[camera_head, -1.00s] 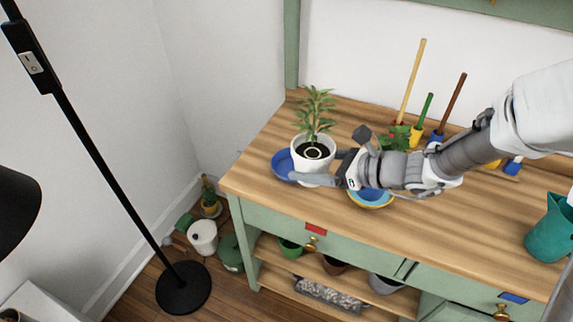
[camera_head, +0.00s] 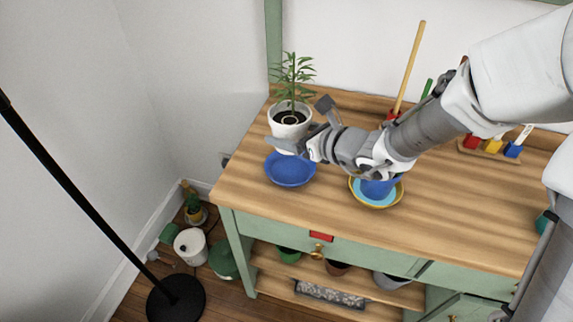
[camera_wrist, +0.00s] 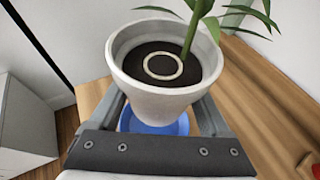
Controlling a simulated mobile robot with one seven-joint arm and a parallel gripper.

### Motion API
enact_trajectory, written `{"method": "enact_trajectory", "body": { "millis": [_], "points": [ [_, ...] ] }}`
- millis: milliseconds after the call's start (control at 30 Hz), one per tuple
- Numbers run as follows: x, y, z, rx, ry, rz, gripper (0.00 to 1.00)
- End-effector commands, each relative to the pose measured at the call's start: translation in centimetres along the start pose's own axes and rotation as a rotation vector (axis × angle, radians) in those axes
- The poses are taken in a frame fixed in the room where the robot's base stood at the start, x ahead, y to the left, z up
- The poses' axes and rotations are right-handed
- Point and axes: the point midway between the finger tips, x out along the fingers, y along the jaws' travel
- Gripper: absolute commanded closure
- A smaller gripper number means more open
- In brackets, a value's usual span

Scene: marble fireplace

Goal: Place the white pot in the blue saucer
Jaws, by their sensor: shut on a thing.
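The white pot (camera_head: 290,130) holds dark soil, a pale ring and a green leafy plant. My gripper (camera_head: 291,138) is shut on the pot, with a finger along its near side. In the wrist view the pot (camera_wrist: 160,98) sits upright or nearly so between my fingers. The blue saucer (camera_head: 290,172) lies empty on the wooden tabletop, just below the pot in the head view. In the wrist view, part of the saucer (camera_wrist: 150,125) shows beneath the pot. The pot appears raised, but its exact height over the saucer is unclear.
A yellow-rimmed blue dish (camera_head: 378,196) holding a blue item stands to the right, under my wrist. Handled tools and small coloured blocks (camera_head: 492,147) stand at the back right. The wooden tabletop (camera_head: 330,210) is clear in front. A black floor lamp (camera_head: 90,195) stands left.

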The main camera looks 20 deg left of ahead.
Motion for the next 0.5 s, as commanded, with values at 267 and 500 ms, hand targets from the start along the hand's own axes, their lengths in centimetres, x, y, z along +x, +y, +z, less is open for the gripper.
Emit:
{"method": "enact_trajectory", "body": {
  "millis": [267,500],
  "points": [
    [1.7,0.0,-3.9,0.0,-0.001,0.002,1.0],
    [2.8,0.1,-6.6,0.001,0.0,0.003,1.0]
  ]
}}
